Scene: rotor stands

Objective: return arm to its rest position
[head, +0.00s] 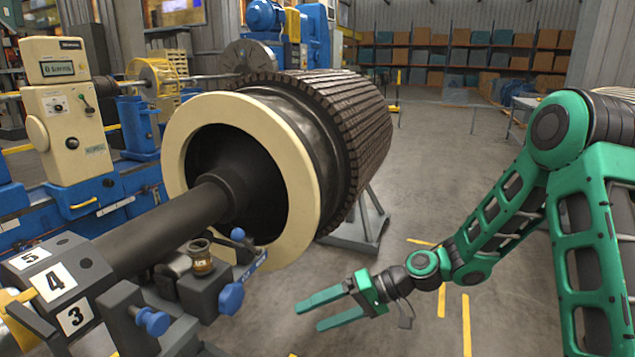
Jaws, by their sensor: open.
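My green arm comes in from the right edge of the head view and bends down toward the middle. My gripper (328,309) is at its end, low in the middle, with its two green fingers apart and pointing left. Nothing is between the fingers. The large rotor (340,120), with a cream end ring (180,135) and dark shaft (165,225), lies to the left of and behind the gripper. The gripper is apart from it.
A blue and cream machine (65,110) is behind. Shelves with boxes (460,55) line the back wall. Open floor (430,160) lies between the rotor and my arm.

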